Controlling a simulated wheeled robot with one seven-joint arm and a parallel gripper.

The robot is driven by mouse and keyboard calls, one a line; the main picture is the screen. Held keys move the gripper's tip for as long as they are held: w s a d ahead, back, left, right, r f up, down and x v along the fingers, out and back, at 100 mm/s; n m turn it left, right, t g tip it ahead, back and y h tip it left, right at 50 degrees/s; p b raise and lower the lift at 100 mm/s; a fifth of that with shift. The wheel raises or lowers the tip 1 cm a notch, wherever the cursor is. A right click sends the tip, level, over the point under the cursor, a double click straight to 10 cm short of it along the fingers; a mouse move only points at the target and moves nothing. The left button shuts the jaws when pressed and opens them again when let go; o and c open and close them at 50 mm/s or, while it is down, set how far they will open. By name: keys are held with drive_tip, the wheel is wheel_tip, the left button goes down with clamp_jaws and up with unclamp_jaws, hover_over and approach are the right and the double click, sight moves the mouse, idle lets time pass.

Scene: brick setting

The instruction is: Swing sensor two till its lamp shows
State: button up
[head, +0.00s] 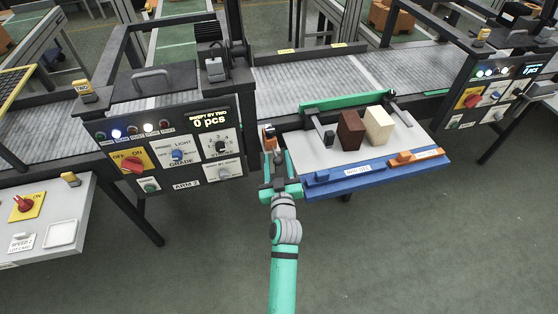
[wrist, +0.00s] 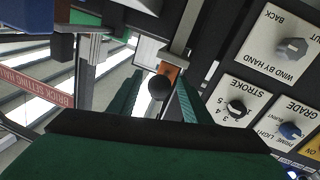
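A small orange-and-dark fitting (head: 269,132), likely sensor two, stands at the right end of the ARM 2 panel. In the wrist view its orange part (wrist: 169,70) shows behind a round black knob (wrist: 158,87). My gripper (head: 267,160) is at this fitting. In the wrist view my gripper (wrist: 158,100) has its green fingers apart, with the knob between them and small gaps seeming to show beside it. No lit lamp shows on the fitting. The ARM 2 panel (head: 165,183) has a row of lamps, one bright bluish-white (head: 117,133); its display (head: 210,118) reads 0 pcs.
The tray table (head: 315,158) to the right holds a brown block (head: 351,130) and a cream block (head: 379,125), with a green bar (head: 345,101) behind. The panel's STROKE knob (wrist: 236,108) lies close right in the wrist view. The conveyor (head: 310,78) runs behind. Floor in front is clear.

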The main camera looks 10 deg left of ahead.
drive_tip(key=shift+s+d, duration=0.1)
drive_tip(key=shift+s+d+f, duration=0.1)
drive_tip(key=shift+s+d, duration=0.05)
drive_tip(key=shift+s, duration=0.2)
drive_tip(key=v, duration=1)
